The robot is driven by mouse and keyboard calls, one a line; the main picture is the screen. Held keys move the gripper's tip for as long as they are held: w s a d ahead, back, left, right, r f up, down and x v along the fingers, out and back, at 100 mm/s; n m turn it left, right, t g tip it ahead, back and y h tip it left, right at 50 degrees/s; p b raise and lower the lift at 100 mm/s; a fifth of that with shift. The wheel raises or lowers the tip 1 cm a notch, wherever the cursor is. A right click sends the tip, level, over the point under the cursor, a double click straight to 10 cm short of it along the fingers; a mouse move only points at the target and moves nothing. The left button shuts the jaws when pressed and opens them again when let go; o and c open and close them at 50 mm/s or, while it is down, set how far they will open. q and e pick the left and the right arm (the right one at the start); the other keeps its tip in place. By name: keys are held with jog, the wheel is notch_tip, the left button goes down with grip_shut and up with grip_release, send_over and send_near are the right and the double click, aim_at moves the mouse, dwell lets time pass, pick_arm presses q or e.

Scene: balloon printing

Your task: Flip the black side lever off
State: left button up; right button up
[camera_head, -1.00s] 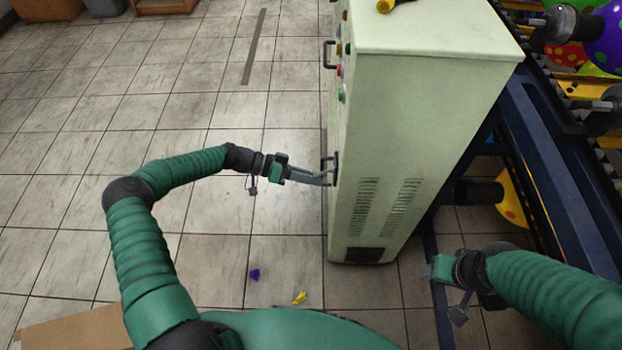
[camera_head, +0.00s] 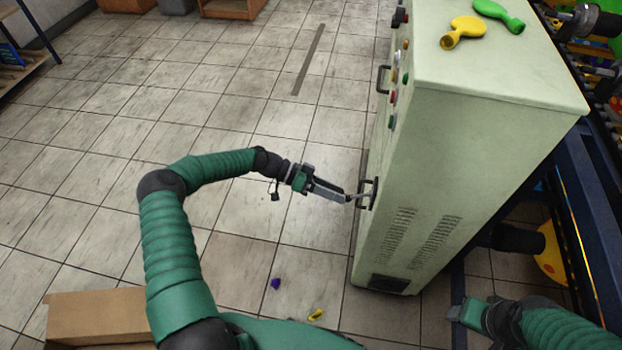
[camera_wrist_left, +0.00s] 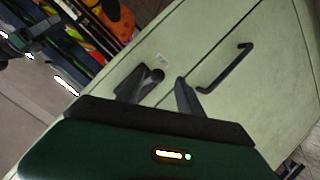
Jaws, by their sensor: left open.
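The pale green cabinet (camera_head: 470,160) stands right of centre, with a lower black handle (camera_head: 369,193) on its left face. My left gripper (camera_head: 352,197) is open beside this handle, its fingertips close to it; I cannot tell if they touch. In the left wrist view its two fingers (camera_wrist_left: 160,92) point at the cabinet panel, and a black handle (camera_wrist_left: 225,70) lies to their right. A dark round-ended piece shows by the left finger; I cannot tell if it is the black side lever. My right gripper (camera_head: 466,312) is at lower right, its jaws unclear.
Coloured buttons (camera_head: 394,95) and an upper handle (camera_head: 382,79) are on the cabinet face. A blue frame (camera_head: 585,190) stands at right. A cardboard box (camera_head: 95,313) is at lower left.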

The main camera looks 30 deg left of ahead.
pick_arm(q)
jog(key=p+v, duration=0.1)
jog(key=v, duration=1.1)
jog(key=shift+a, duration=0.45)
jog(key=s+d+n+g+y, duration=0.1)
jog(key=s+d+g+y, duration=0.25)
jog(key=d, duration=0.35)
jog(key=s+d+n+g+y, duration=0.1)
jog(key=s+d+g+y, duration=0.1)
jog(key=s+d+y, duration=0.3)
jog(key=s+d+r+n+t+y, duration=0.1)
jog(key=s+r+n+t+y, duration=0.5)
jog(key=s, duration=0.4)
notch_tip(320, 180, up, 24)
jog(key=g+p, duration=0.1)
jog(key=p, duration=2.3)
jog(key=shift+r+h, duration=0.15)
jog(key=shift+h, duration=0.3)
